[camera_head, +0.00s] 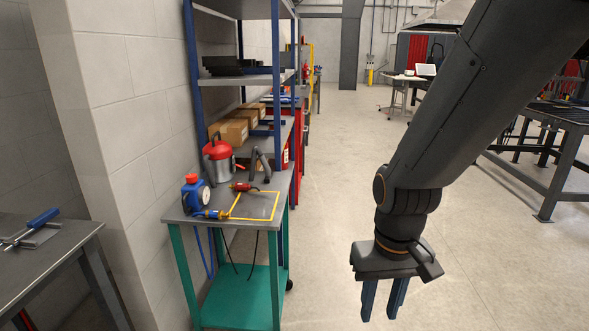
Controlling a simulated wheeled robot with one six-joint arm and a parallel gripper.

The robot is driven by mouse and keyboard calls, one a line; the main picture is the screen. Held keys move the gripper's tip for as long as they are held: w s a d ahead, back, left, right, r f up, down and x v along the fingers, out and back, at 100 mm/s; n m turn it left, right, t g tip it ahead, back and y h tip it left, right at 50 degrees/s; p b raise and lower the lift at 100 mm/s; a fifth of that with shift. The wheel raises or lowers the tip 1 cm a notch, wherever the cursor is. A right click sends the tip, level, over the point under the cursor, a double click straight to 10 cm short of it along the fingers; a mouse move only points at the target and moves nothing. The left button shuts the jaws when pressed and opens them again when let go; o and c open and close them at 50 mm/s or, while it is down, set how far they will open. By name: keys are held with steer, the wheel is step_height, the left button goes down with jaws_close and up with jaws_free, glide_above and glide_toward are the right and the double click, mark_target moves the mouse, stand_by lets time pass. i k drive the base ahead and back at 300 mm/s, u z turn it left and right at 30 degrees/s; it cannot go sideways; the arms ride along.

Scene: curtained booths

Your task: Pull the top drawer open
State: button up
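No drawer can be clearly made out in this view. A red cabinet (299,180) shows only as a narrow strip behind the shelf unit, and its front is mostly hidden. My gripper (379,316) hangs at the lower right of centre, pointing down above the floor. Its two blue fingers are apart with an empty gap between them. It touches nothing and is to the right of the green cart.
A cart (238,295) with green legs and shelf holds a red-lidded can (217,160) and a blue bottle (195,193). Blue-posted shelving (245,82) stands behind it. A workbench (70,245) is at left, a dark table (555,118) at right. The central floor is clear.

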mark_target(284, 112)
steer(key=z, duration=0.8)
steer(key=i, duration=1.8)
steer(key=z, duration=0.35)
steer(key=i, duration=1.9)
steer(key=u, duration=1.1)
steer(key=i, duration=1.2)
steer(key=u, duration=1.25)
steer(key=k, duration=0.65)
steer(key=u, duration=0.8)
steer(key=i, duration=1.1)
steer(key=z, duration=0.95)
steer(key=i, duration=0.45)
steer(key=z, duration=0.25)
